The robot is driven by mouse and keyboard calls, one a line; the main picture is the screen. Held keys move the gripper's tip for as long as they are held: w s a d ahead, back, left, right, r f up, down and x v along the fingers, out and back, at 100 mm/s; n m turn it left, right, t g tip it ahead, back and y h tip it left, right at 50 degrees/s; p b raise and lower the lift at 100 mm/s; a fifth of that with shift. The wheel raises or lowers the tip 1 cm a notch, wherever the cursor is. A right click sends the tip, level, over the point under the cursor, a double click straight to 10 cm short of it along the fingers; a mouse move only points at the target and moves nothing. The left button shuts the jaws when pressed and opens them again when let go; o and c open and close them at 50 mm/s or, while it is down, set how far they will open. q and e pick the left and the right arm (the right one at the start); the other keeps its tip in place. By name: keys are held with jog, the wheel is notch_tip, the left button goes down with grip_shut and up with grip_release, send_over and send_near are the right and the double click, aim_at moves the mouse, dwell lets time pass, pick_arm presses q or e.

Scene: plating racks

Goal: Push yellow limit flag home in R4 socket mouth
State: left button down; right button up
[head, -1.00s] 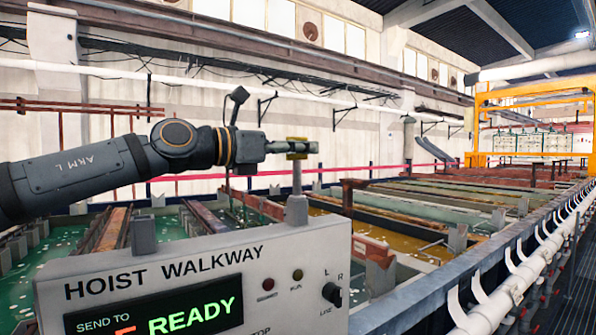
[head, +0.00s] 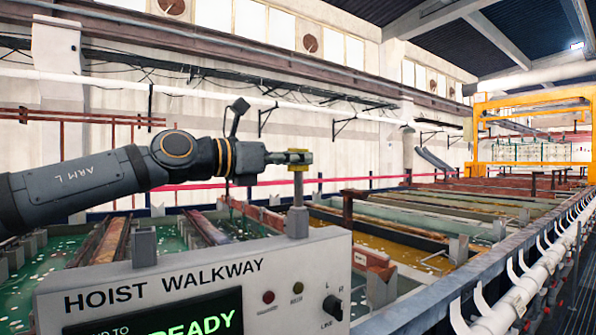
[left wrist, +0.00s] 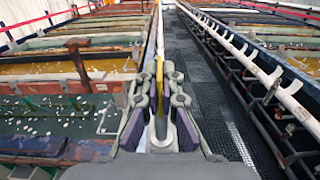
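The yellow limit flag (head: 298,168) sits at the top of a thin grey post (head: 298,190), which rises from a thicker grey collar (head: 298,224) on the control box. My left gripper (head: 300,157) reaches it from the left, level, with its fingers across the flag. In the left wrist view the flag (left wrist: 168,78) is a narrow yellow strip between the close-set fingers (left wrist: 164,75), which look shut on it. The grey post and collar show below it there. No R4 label is readable, and the flag's seating is hidden by the fingers. My right gripper is not in view.
The grey control box (head: 215,285), marked HOIST WALKWAY, has a green READY display, lamps and a knob (head: 332,306). Plating tanks stretch behind it. A white pipe (head: 520,295) runs along the tank side at right. Air around my left gripper is clear.

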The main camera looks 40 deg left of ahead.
pick_arm(q)
notch_tip(320, 180, up, 9)
jog(key=p, duration=0.6)
jog(key=shift+a, duration=0.1)
notch_tip(320, 180, up, 9)
jog(key=p, duration=0.3)
